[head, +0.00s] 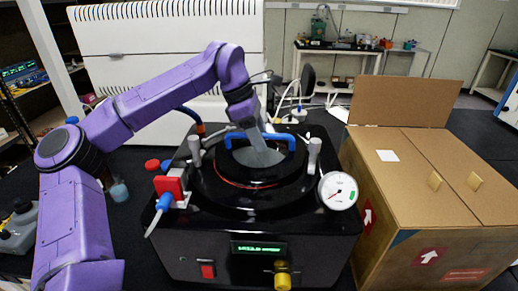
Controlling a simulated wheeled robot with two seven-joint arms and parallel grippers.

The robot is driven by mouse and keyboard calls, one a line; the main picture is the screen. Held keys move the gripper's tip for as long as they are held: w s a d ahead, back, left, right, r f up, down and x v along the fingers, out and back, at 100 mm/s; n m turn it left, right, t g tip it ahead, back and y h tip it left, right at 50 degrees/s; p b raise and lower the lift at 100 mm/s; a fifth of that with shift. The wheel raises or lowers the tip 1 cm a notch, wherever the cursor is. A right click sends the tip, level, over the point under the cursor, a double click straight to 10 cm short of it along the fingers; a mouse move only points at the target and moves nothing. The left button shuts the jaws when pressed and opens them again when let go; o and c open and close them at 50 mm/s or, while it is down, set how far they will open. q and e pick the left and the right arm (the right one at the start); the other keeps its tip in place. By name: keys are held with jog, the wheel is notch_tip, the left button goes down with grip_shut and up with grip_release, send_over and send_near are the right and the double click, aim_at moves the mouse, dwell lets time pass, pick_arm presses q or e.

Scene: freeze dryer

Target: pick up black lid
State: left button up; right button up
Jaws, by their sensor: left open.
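The black lid (285,166) sits on top of the black freeze dryer (215,240), with a blue handle (284,134) arching over it. My left gripper (264,158), grey at the end of the purple arm, reaches down onto the lid at the middle of the handle. It is open, and part of the handle is hidden behind it. I cannot tell whether its fingers touch the handle. My right gripper is not in view.
A pressure gauge (338,191), grey posts and a red valve (171,186) surround the lid. A cardboard box (425,185) stands close on the right. A white radiator-like panel (150,55) is behind; bottles stand at left.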

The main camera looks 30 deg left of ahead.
pick_arm(q)
jog(key=shift+w+f, duration=0.2)
jog(key=shift+s+f, duration=0.1)
jog(key=shift+f, duration=0.05)
dwell(0.3)
grip_shut()
